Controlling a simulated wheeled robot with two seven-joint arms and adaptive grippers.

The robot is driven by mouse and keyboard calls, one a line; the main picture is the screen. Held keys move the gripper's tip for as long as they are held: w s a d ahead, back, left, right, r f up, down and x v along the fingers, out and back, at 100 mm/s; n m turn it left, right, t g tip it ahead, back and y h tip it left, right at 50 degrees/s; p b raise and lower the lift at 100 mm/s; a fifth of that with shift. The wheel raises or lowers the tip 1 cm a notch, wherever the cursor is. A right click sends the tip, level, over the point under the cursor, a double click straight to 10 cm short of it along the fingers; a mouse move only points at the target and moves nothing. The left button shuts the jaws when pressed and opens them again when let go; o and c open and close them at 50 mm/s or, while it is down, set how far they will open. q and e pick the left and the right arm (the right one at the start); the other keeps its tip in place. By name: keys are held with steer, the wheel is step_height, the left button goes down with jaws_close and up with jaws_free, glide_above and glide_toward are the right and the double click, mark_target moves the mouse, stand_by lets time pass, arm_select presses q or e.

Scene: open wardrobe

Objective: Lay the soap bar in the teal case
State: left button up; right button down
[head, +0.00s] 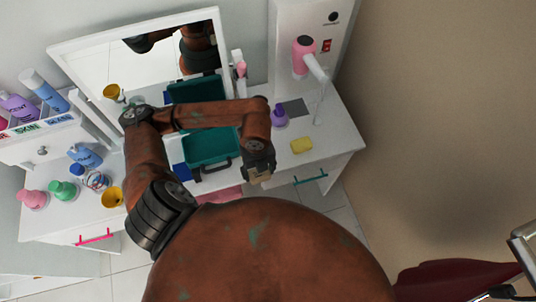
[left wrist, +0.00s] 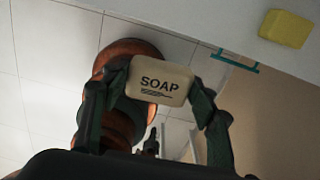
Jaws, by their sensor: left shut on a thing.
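The teal case (head: 207,150) stands open on the white vanity top below the mirror, its lid (head: 190,90) raised at the back and its dark handle at the front. My left arm crosses over the case and hides part of it. My left gripper (head: 259,171) is to the right of the case, near the counter's front edge. It is shut on the cream soap bar (left wrist: 160,82), whose SOAP print faces the left wrist camera. My right gripper is not in view.
A yellow sponge (head: 302,145) and a purple bottle (head: 280,115) are to the right of the case. A pink hair dryer (head: 304,55) hangs behind. Several bottles and a yellow cup (head: 111,197) stand at left. A blue item (head: 181,171) touches or adjoins the case's left side.

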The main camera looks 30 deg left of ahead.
arm_select(q)
steer(key=shift+s+d+r, duration=0.1)
steer(key=shift+s+r, duration=0.1)
steer(key=shift+s, duration=0.15)
